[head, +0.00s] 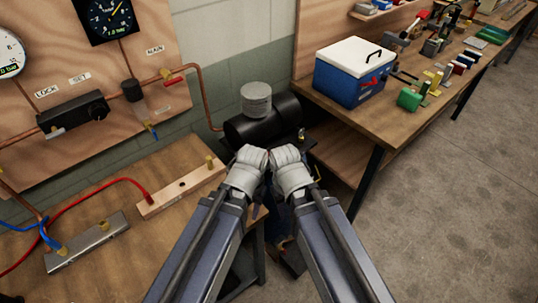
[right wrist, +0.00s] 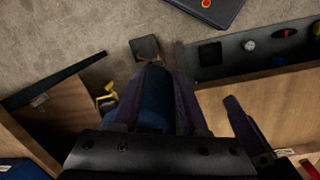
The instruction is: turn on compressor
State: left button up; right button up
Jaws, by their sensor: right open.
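The compressor (head: 262,122) is a black horizontal tank with a ribbed grey cylinder on top, standing in the gap between two benches in the head view. A copper pipe runs to it from the wall board. My left gripper (head: 248,158) and right gripper (head: 287,159) are side by side in front of the tank, and their wrists hide its lower front. I cannot make out a power switch. The left jaws are not clear. My right gripper (right wrist: 155,80) is open in the right wrist view, with a dark blue shape between its fingers that I cannot identify.
A left bench (head: 118,245) holds a wooden block, a metal bar and red and blue hoses. Gauges and a regulator (head: 75,112) are on the wall board. A right bench (head: 400,118) carries a blue cooler (head: 355,72) and tools. Open concrete floor lies right.

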jog(key=w+a+r+p, duration=0.1)
jog(key=w+r+p, duration=0.1)
jog(key=w, duration=0.2)
jog(key=w+a+r+n+y+p, duration=0.1)
jog(key=w+r+p, duration=0.1)
jog(key=w, duration=0.3)
jog(key=w+a+r+n+t+p, duration=0.1)
jog(key=w+r+p, duration=0.1)
jog(key=w, duration=0.3)
jog(key=shift+r+y, duration=0.2)
jog(key=shift+y, duration=0.1)
jog(key=c, duration=0.6)
jog(key=w+r+p, duration=0.1)
jog(key=w, duration=0.2)
jog(key=w+r+n+p, duration=0.1)
jog(key=w, duration=0.2)
jog(key=w+r+n+t+y+p, duration=0.1)
jog(key=w+r, duration=0.1)
jog(key=w, duration=0.2)
jog(key=shift+a+p, duration=0.2)
jog(key=shift+p, duration=0.15)
grip_shut()
jog(key=shift+w, duration=0.25)
